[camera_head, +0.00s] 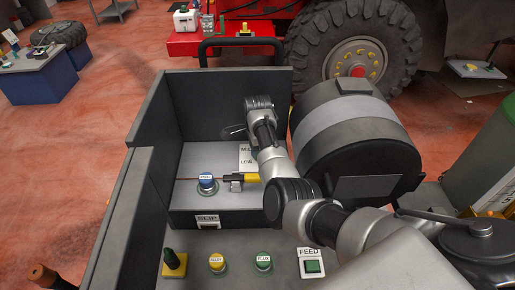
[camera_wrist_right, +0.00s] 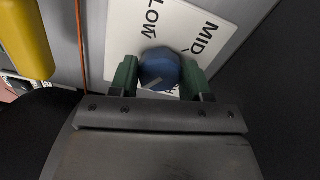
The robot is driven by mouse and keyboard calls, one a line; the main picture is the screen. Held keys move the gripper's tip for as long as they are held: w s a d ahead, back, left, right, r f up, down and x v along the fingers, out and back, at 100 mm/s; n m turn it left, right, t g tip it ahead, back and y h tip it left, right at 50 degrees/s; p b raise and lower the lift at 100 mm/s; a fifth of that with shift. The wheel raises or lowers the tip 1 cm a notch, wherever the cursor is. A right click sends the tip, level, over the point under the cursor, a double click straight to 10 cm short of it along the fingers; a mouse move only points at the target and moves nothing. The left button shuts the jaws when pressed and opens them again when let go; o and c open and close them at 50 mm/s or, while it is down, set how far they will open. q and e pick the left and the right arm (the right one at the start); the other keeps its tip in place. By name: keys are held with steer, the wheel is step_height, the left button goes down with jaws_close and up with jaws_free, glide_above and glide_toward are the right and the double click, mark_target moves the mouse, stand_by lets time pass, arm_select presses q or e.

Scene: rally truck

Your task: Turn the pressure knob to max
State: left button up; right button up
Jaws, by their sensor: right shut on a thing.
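The pressure knob (camera_wrist_right: 160,70) is blue with a pale pointer mark, seen in the right wrist view. It sits on a white label plate (camera_wrist_right: 122,42) with the words LOW and MID; a third word is mostly hidden behind the knob and finger. My right gripper (camera_wrist_right: 160,76) has its green fingers on both sides of the knob, shut on it. In the head view my right arm covers the knob, and only part of the label plate (camera_head: 246,157) shows. My left gripper is not in view.
A yellow-handled lever (camera_head: 251,178) and a blue button (camera_head: 207,181) are left of my arm. Yellow (camera_head: 217,262) and green (camera_head: 263,262) buttons and a FEED switch (camera_head: 312,266) line the front. A large drum (camera_head: 354,140) stands close right of my arm.

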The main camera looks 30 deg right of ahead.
steer(key=shift+w+d+r, duration=0.1)
steer(key=shift+w+r, duration=0.05)
steer(key=shift+r, duration=0.1)
steer(key=o, duration=0.9)
steer(key=shift+f, duration=0.15)
steer(key=shift+r+b, duration=1.6)
steer(key=shift+r, duration=3.85)
steer(key=shift+f, duration=0.1)
